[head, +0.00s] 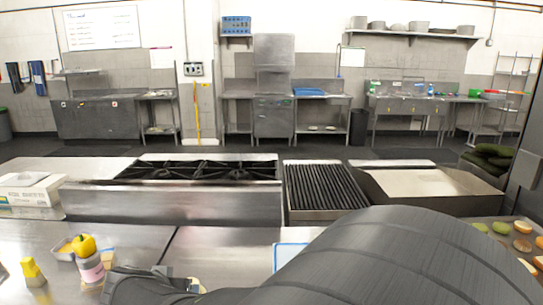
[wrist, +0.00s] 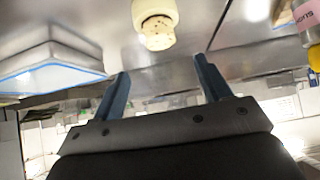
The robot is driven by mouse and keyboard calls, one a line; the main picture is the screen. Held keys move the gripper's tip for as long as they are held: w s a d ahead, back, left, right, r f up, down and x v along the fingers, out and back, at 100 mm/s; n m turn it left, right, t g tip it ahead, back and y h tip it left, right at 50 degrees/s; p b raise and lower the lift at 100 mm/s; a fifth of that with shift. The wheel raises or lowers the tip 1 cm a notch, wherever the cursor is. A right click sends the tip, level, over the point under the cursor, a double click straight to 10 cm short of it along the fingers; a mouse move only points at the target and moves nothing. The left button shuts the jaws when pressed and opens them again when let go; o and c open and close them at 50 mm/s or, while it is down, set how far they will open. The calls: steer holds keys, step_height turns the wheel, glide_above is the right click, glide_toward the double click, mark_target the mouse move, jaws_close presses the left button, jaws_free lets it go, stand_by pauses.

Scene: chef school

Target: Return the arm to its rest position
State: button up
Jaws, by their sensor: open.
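My gripper (wrist: 162,66) shows in the wrist view with its two blue-grey fingers spread apart and nothing between them. A cream round object with a speckled end (wrist: 157,30) is beyond the fingertips, apart from them. In the head view my dark arm fills the lower middle and right, reaching low over the steel counter (head: 140,238). The fingers cannot be made out clearly there, and the arm hides part of the counter.
At the left of the counter are a yellow pepper (head: 83,243), a pink-labelled container (head: 90,268) and a yellow-topped bottle (head: 32,272). A blue-rimmed tray (wrist: 50,70) is near the left finger. Beyond are a stove (head: 170,200) and grill (head: 325,187). Food pieces (head: 521,246) lie at right.

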steer(key=x, duration=1.2)
steer(key=shift+s+f, duration=0.1)
steer(key=shift+f, duration=0.05)
steer(key=r, duration=0.5)
steer(key=shift+d, duration=0.25)
steer(key=s+d+r, duration=0.1)
steer(key=d+r, duration=0.6)
steer(key=d, duration=0.4)
steer(key=w+d+m+h, duration=0.2)
steer(key=w+d, duration=0.2)
steer(key=d, duration=0.6)
steer(key=w+d+m+g+h, duration=0.1)
steer(key=w+d+m+h, duration=0.1)
steer(key=d, duration=0.8)
steer(key=w+m, duration=0.1)
steer(key=w, duration=0.1)
steer(key=shift+w+d, duration=0.25)
steer(key=shift+w, duration=0.05)
steer(key=shift+a, duration=0.1)
steer(key=s+a+n+y, duration=0.1)
steer(key=s+a+n, duration=0.1)
steer(key=a, duration=0.7)
steer(key=s+a+n+t+y, duration=0.1)
steer(key=s+a+n+y, duration=0.1)
steer(key=s+a, duration=0.3)
steer(key=shift+s+a+f+y, duration=0.15)
steer(key=shift+s+a+y, duration=0.15)
steer(key=shift+a, duration=1.95)
